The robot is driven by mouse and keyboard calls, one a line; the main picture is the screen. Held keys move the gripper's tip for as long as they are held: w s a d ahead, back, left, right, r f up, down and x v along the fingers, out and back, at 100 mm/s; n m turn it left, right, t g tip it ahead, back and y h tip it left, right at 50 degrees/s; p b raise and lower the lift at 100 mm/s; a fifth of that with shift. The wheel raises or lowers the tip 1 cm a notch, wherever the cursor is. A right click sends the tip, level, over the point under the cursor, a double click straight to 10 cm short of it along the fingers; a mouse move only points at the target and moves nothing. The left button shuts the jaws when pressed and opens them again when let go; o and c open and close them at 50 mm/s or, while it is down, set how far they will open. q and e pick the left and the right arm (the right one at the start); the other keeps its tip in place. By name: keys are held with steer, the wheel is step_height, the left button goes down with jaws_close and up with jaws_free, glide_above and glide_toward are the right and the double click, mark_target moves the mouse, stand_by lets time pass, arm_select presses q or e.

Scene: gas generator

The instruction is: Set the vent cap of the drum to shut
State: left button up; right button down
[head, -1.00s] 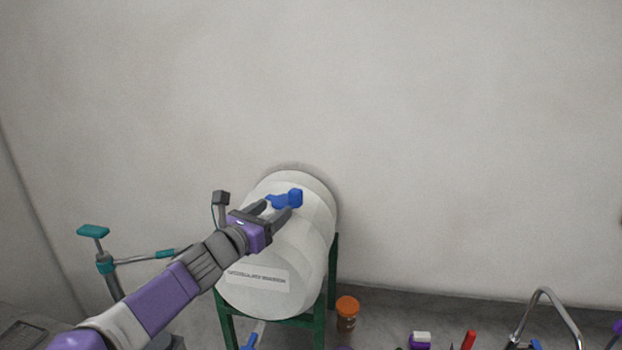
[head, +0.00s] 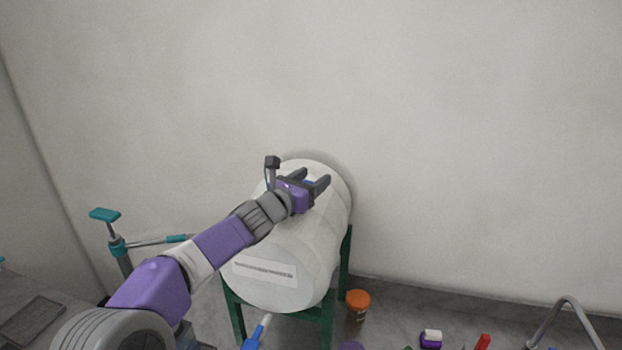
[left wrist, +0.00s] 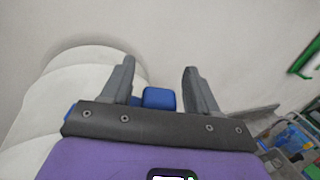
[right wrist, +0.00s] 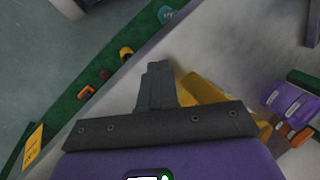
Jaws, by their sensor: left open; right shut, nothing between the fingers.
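The white drum (head: 318,240) lies on a green stand (head: 345,262) against the wall. The blue vent cap on top of the drum is mostly hidden behind my left gripper in the head view. In the left wrist view the blue vent cap (left wrist: 159,98) shows between the fingers, nearer the left finger. My left gripper (head: 312,181) is open over the top of the drum; its fingers also show in the left wrist view (left wrist: 157,78). I cannot tell if it touches the cap. My right gripper (right wrist: 157,68) is shut and empty, away from the drum.
A teal-handled stand (head: 117,243) is left of the drum. An orange-lidded jar (head: 357,303) stands right of it. A blue-handled item (head: 257,335) is under the drum's front. A curved metal tap (head: 568,315) is at lower right. The wall above is clear.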

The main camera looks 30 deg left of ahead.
arm_select(q)
jaws_close()
stand_by(0.3)
arm_select(e)
steer(key=shift+r, duration=0.1)
